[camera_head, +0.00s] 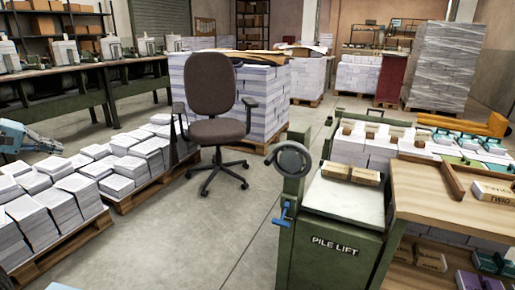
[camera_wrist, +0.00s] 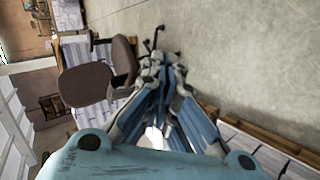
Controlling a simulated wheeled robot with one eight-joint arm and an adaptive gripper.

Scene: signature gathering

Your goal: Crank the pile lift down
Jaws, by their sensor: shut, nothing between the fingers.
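The pile lift (camera_head: 335,246) is a green cabinet with a white top plate, standing right of centre in the head view. A grey round wheel (camera_head: 292,160) is on its upper left corner. Below the wheel, a blue crank handle (camera_head: 284,212) sticks out of the lift's left side. My gripper (camera_wrist: 163,62) shows in the wrist view with its blue-grey fingers together and nothing held. It is away from the crank, which is not visible in the wrist view. A light blue part of my arm shows at the left edge of the head view.
An office chair (camera_head: 213,106) stands left of the lift; it also shows in the wrist view (camera_wrist: 97,85). Pallets of paper stacks (camera_head: 137,158) line the left. A wooden-topped bench (camera_head: 440,205) stands right of the lift. The grey floor (camera_head: 215,230) between the pallets and lift is clear.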

